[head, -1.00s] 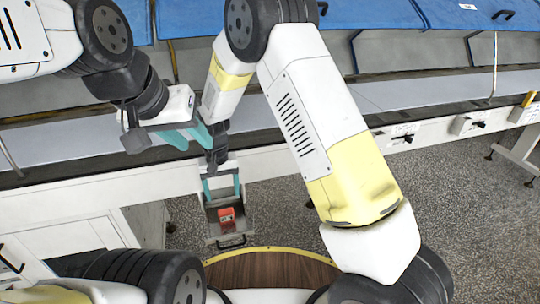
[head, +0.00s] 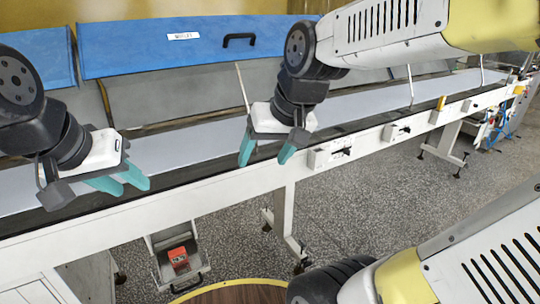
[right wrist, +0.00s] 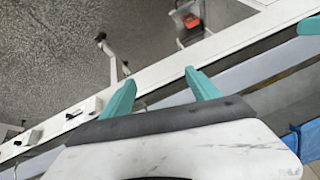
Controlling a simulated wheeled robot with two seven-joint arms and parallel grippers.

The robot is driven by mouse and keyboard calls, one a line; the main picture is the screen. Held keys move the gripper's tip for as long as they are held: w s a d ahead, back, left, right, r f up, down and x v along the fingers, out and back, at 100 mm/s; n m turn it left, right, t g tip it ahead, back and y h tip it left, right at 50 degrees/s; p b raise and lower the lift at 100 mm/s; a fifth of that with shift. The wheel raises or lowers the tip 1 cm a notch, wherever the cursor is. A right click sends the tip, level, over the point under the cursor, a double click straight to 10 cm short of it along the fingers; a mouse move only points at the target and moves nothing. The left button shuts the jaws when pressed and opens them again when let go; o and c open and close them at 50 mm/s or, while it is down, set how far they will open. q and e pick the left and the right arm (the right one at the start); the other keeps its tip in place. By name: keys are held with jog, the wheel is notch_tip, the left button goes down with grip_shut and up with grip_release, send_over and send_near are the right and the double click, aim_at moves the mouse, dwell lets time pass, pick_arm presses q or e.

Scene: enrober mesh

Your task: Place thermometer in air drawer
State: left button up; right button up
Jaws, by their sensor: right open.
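A small red-orange device (head: 178,257), which looks like the thermometer, sits inside a grey open drawer (head: 206,269) below the machine's white front beam. The device (right wrist: 190,20) and drawer (right wrist: 181,41) also show at the top of the right wrist view. My right gripper (head: 268,153) is open and empty beside the beam, up and to the right of the drawer. Its two teal fingers stand apart in the right wrist view (right wrist: 160,92). My left gripper (head: 132,186) hovers over the conveyor at the left, its teal fingers slightly apart with nothing seen between them.
A long grey conveyor (head: 372,100) runs behind the white beam (head: 228,190), which carries several black switches. Blue lids (head: 190,45) with handles hang above it. White legs (head: 285,215) stand on the speckled floor. A round brown wooden surface (head: 235,294) lies at the bottom.

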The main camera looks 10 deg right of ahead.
jog(key=shift+t, duration=0.5)
jog(key=s, duration=0.1)
jog(key=s+d, duration=0.1)
jog(key=s, duration=0.1)
jog(key=s+d, duration=0.1)
jog(key=shift+s+d+r, duration=0.25)
jog(key=shift+r, duration=0.1)
dwell(0.4)
